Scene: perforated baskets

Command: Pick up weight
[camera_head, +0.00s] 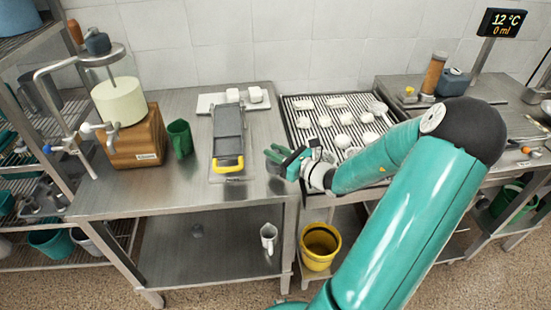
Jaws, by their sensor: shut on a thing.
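My gripper (277,158) is over the right edge of the steel table, beside the rack. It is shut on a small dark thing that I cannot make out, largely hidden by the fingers. A blue-grey weight-like piece with a knob (98,43) sits on the round plate of a press at the left, above a pale round block (119,101). A similar blue-grey piece (454,82) stands on the counter at the back right. My gripper is apart from both.
A green mug (180,138) and a dark grater with a yellow handle (229,134) are on the steel table (150,192). A slatted rack (300,135) with several white lumps is right of my gripper. A yellow bucket (320,246) stands below. The table's front is clear.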

